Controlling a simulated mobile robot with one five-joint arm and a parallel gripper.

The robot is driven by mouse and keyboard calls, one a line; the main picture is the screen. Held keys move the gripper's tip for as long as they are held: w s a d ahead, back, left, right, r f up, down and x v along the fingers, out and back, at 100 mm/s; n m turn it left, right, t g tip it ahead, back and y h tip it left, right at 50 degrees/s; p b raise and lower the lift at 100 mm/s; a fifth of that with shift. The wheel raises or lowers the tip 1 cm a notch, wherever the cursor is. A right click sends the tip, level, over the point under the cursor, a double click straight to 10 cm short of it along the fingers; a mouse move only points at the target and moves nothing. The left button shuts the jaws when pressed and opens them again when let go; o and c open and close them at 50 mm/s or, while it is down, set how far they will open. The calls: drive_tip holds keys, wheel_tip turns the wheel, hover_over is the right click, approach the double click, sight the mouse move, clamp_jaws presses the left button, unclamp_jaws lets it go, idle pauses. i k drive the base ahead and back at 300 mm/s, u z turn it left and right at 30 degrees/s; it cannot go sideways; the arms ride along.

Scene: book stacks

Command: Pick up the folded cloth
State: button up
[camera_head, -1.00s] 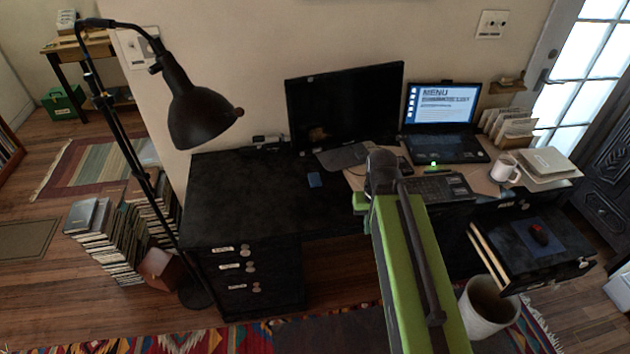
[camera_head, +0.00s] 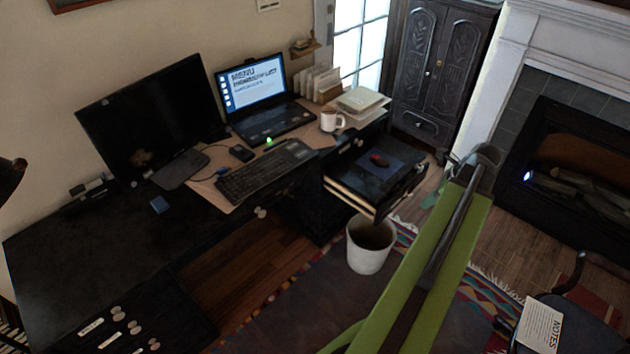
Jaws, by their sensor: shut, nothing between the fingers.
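A small blue item (camera_head: 159,204) lies on the black desk in front of the monitor. It may be the folded cloth, but it is too small to tell. My green arm reaches up from the bottom right. My gripper (camera_head: 438,183) is at its far end, partly hidden by the arm, shut and empty. It is right of the open drawer, well away from the blue item.
The black desk (camera_head: 75,255) holds a monitor (camera_head: 155,120), laptop (camera_head: 255,95), keyboard (camera_head: 265,170) and white mug (camera_head: 332,121). An open drawer (camera_head: 375,205) with a red mouse juts out above a white bin (camera_head: 368,250). A fireplace and a chair with a notes sheet are at right.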

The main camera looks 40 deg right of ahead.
sight(159, 203)
drive_tip(key=z, duration=0.5)
drive_tip(key=i, duration=1.5)
drive_tip(key=z, duration=5)
drive_tip(key=i, duration=0.15)
drive_tip(key=z, duration=3.75)
